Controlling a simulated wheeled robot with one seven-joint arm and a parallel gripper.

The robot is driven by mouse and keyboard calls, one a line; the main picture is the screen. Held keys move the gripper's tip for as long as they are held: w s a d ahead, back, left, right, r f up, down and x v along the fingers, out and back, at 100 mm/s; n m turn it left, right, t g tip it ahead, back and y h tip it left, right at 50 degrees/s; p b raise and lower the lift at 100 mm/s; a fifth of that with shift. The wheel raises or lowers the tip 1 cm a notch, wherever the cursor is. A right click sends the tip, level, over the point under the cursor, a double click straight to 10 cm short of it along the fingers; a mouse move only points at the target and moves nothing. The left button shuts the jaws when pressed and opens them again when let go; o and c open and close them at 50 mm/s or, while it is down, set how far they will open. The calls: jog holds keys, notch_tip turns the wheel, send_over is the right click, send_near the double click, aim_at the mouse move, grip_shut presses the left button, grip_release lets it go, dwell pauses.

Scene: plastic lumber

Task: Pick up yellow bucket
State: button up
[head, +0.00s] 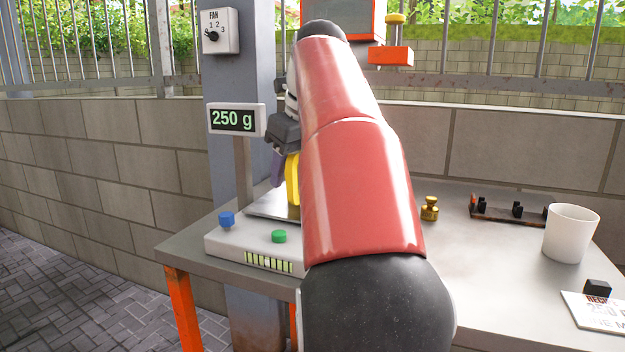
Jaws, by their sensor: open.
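A yellow object (293,178), which looks like part of the yellow bucket, shows at the left edge of my arm, over the scale's metal plate. Most of it is hidden behind my red arm. My gripper (284,163) is open and points down at the yellow object, with one dark finger beside its left side. The other finger is hidden, so I cannot tell whether the fingers straddle it or touch it.
The white scale (225,244) has a display (236,120) reading 250 g. On the grey table (470,265) are a brass weight (429,208), a dark rack (495,213), a white cup (570,234) and a recipe card (598,312). A grey post (226,60) stands behind the scale.

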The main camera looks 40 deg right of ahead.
grip_shut()
dwell(0.3)
jog(key=shift+r, duration=0.1)
dwell(0.4)
jog(key=shift+r+p, duration=0.4)
jog(key=shift+r, duration=0.25)
jog(key=s+a+r+b, duration=0.1)
jog(key=s+r, duration=0.1)
jog(key=s, duration=1.6)
jog(key=shift+a, duration=0.2)
